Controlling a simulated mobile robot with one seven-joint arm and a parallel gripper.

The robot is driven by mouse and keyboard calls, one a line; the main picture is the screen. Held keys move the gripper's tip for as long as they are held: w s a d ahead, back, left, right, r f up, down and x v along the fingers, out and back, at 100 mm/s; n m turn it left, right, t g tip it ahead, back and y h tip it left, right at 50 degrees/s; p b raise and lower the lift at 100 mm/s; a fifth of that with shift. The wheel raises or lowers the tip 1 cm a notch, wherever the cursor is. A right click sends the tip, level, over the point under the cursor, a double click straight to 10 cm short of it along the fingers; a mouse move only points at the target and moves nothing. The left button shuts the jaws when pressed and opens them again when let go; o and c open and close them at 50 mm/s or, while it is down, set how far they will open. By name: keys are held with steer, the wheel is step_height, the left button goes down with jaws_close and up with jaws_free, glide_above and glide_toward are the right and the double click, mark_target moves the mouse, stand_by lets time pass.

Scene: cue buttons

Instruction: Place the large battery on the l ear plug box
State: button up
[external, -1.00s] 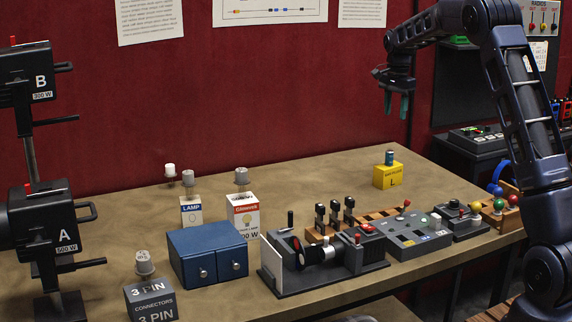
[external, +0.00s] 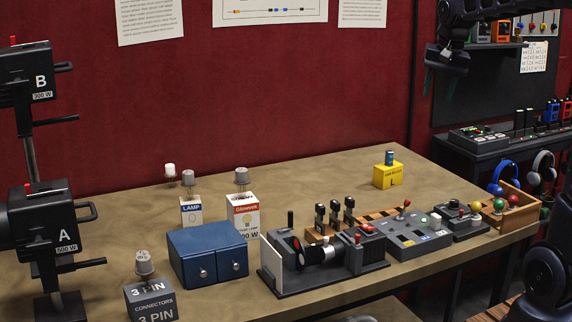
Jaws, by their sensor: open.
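The yellow ear plug box (external: 388,177) stands near the back right of the wooden table, with dark lettering on its front. A small blue-green cylinder with a dark top, which looks like the battery (external: 390,158), stands upright on top of the box. My gripper (external: 440,82) hangs high at the upper right, in front of the dark wall board. Its greenish fingers point down, apart and empty. It is well above and to the right of the box, touching nothing.
A blue drawer cabinet (external: 208,256), a dark device with levers (external: 325,255) and a grey button panel (external: 408,237) line the table's front. A wooden crate (external: 513,209) with coloured balls is at the right end. The table around the yellow box is mostly clear.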

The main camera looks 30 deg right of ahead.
steer(key=s+a+f+n, duration=0.1)
steer(key=s+f+n, duration=0.1)
steer(key=s, duration=0.6)
steer(key=s+a+f+n+t, duration=0.1)
steer(key=s+a+f+n, duration=0.1)
steer(key=s, duration=0.6)
steer(key=s+a+f+n+t, duration=0.1)
steer(key=s+f+n, duration=0.1)
steer(key=s, duration=0.7)
steer(key=shift+a+f+n, duration=0.25)
steer(key=shift+f+n, duration=0.15)
steer(key=shift+n, duration=0.1)
